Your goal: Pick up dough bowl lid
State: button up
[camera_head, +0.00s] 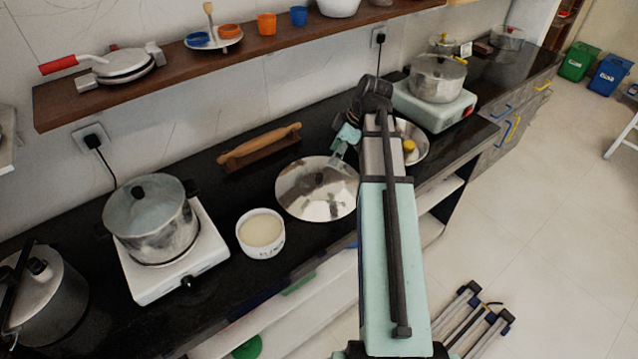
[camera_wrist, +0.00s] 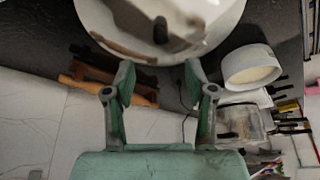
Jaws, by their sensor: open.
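A shiny round metal lid (camera_head: 300,204) with a dark knob (camera_head: 313,179) is on the black counter, left of my arm. It fills the top of the wrist view (camera_wrist: 215,15), where its dark knob (camera_wrist: 182,36) stands beyond my fingertips. Whether a bowl lies under the lid is hidden. My gripper (camera_wrist: 159,72) is open and empty, its two green fingers apart on the near side of the lid. In the head view my gripper (camera_head: 342,147) is just above the lid's upper right edge, partly hidden by my arm.
A white bowl (camera_head: 262,246) of pale contents stands close left of the lid. A rolling pin (camera_head: 262,142) lies behind it on a stand. A pot (camera_head: 150,220) sits on a white burner at left. A metal bowl (camera_head: 415,133) is partly behind my arm. A wooden shelf (camera_head: 300,38) runs above.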

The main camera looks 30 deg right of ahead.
jog(key=p, duration=0.1)
send_over(320, 176)
jog(key=s+d, duration=0.1)
jog(key=d, duration=0.1)
notch_tip(320, 176, down, 5)
jog(key=shift+s, duration=0.1)
jog(key=shift+p+x, duration=0.9)
jog(key=shift+x, duration=1.7)
grip_shut()
